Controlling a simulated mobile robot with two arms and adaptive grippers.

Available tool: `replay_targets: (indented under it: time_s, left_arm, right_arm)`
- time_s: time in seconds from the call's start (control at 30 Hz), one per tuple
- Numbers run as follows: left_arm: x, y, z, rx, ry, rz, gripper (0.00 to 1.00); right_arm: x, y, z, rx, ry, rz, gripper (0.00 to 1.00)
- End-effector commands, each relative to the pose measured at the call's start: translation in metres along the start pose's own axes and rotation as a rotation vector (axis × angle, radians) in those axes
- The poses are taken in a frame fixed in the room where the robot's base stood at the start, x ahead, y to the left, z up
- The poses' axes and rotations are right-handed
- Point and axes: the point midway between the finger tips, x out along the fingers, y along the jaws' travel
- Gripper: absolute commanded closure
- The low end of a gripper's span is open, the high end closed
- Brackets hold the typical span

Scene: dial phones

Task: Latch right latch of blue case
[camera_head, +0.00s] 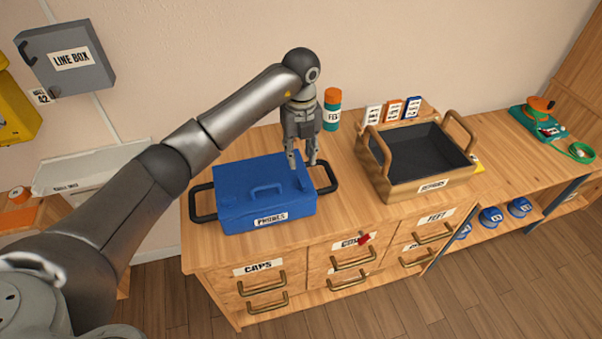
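The blue case (235,195) stands on the wooden cabinet top with its lid down and a white "PHONES" label on its front. It has a blue handle on the lid and black loop handles at its left and right ends. My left gripper (303,163) points down at the case's right end, close to the black right handle (326,178). Its fingers are apart with nothing seen between them; whether they touch the case I cannot tell. The right latch cannot be made out clearly near the gripper. My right gripper is not in view.
A wooden tray with a dark inside (430,185) stands right of the case. An orange and teal bottle (332,109) and small cards (392,110) stand behind. A grey line box (66,58) hangs on the wall. Drawers with brass handles are below.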

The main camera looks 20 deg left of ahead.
Motion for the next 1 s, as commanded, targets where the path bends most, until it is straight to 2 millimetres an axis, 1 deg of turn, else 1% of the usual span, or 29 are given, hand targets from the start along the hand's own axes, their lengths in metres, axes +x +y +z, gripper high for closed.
replay_targets:
  time_s: [0.03,0.2,0.3,0.43,0.6,0.83,0.87,1.0]
  left_arm:
    - [0.008,0.001,-0.001,0.000,0.005,0.003,0.68]
    - [0.042,-0.001,-0.002,0.001,0.006,0.000,0.68]
    - [0.058,0.000,-0.002,0.002,0.004,0.000,0.68]
    - [0.074,-0.001,-0.001,0.002,0.004,-0.001,0.68]
    - [0.083,-0.001,-0.001,0.003,0.002,-0.003,0.68]
    - [0.084,-0.001,-0.001,0.004,0.002,-0.003,0.68]
    - [0.084,-0.001,-0.001,0.004,0.002,-0.003,0.70]
    - [0.083,-0.001,-0.001,0.004,0.002,-0.003,0.88]
  right_arm:
    - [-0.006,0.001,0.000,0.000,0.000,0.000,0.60]
    - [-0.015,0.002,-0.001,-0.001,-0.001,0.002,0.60]
    - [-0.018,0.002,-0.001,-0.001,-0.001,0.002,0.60]
    - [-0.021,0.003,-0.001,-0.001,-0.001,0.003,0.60]
    - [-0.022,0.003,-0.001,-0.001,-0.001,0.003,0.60]
    - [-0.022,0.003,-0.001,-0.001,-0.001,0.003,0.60]
    - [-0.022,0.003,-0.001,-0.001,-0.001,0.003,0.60]
    - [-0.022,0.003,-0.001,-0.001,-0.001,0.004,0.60]
